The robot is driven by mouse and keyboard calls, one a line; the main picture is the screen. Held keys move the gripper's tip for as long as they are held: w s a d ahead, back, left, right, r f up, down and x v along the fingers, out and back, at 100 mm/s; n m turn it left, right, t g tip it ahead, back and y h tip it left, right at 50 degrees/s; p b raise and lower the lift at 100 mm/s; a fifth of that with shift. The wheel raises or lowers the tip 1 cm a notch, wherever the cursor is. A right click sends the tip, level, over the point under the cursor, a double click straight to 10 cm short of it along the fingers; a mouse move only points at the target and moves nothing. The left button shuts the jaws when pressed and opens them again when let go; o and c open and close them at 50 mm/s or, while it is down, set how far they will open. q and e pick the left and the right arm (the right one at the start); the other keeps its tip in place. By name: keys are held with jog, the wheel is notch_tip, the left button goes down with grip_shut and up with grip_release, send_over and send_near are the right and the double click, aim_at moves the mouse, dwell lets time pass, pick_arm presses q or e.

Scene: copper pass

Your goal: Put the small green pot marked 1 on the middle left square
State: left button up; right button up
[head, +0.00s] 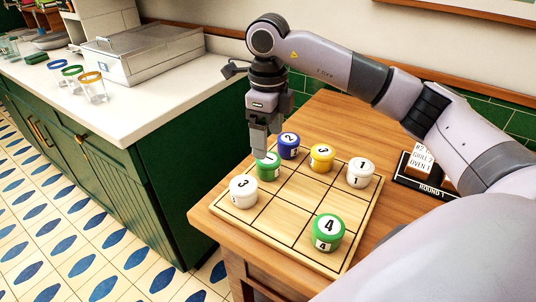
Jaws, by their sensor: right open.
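The small green pot (268,172) stands upright on the board's (298,191) left column, in the middle square, between a blue pot and a white pot. The mark on its lid is partly covered by my gripper and looks like a 1. My right gripper (261,153) points down at this pot, with its fingertips at the lid and slightly to the left. It is open; whether the fingers touch the pot I cannot tell. My left gripper is not in view.
The blue pot 2 (289,147), yellow pot 3 (322,158) and white pot 1 (360,173) fill the far row. White pot 3 (243,192) and green pot 4 (327,234) stand in the near corners. A sign (428,184) stands at right; glasses (94,88) stand on the counter.

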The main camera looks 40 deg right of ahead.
jog(key=shift+r, duration=2.2)
